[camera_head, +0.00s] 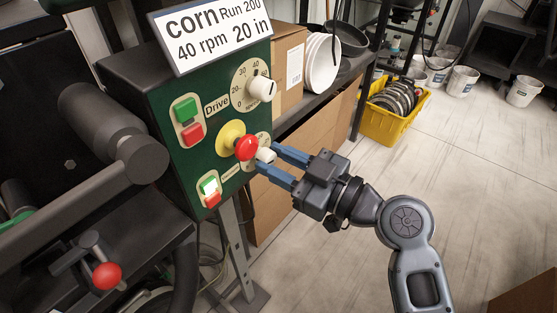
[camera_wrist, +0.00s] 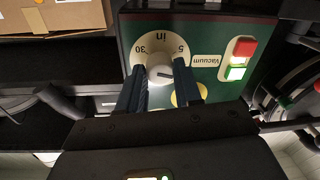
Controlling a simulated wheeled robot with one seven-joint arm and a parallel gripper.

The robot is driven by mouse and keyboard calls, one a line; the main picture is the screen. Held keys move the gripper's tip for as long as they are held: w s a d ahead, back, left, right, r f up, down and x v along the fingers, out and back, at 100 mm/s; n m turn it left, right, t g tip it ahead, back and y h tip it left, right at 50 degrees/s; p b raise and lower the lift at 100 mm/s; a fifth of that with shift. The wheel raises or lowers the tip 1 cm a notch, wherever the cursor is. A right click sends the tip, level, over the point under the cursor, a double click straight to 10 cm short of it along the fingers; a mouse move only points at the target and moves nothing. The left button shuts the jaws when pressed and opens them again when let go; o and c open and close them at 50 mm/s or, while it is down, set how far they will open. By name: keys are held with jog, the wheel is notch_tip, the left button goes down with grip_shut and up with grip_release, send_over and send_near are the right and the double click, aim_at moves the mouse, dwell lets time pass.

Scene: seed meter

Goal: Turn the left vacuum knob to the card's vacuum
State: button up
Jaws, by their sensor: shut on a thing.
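The vacuum knob (camera_head: 265,155) is small and white, low on the right of the green panel (camera_head: 190,150). My gripper (camera_head: 266,157) has its two blue fingers on either side of it, shut on it. In the wrist view, the picture is upside down: the knob (camera_wrist: 160,74) sits between my fingertips (camera_wrist: 159,69), on a round dial (camera_wrist: 158,46) marked 5, in and 30. A dark pointer line on the knob points right in that view. My fingers hide parts of the dial's lower sides. The card (camera_head: 215,32) reads corn, Run 200, 40 rpm, 20 in.
A red mushroom button (camera_head: 246,148) on a yellow base is close left of my fingers. The white Drive knob (camera_head: 262,88) is above. The lower green button (camera_head: 209,186) is lit.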

jog(key=m+b, duration=0.1)
jog(key=m, duration=0.2)
jog(key=shift+f+m+b, duration=0.1)
jog(key=shift+m+b, duration=0.2)
jog(key=shift+m, duration=0.1)
jog(key=m, duration=0.5)
jog(key=shift+m+t, duration=0.4)
jog(key=m+p, duration=0.1)
jog(key=m, duration=0.4)
jog(key=shift+m+t+p, duration=0.3)
jog(key=shift+m+t, duration=0.1)
jog(key=m+p, duration=0.2)
jog(key=m, duration=0.3)
jog(key=shift+f, duration=0.1)
jog(key=shift+m, duration=0.3)
jog(key=shift+d, duration=0.1)
jog(key=o, duration=1)
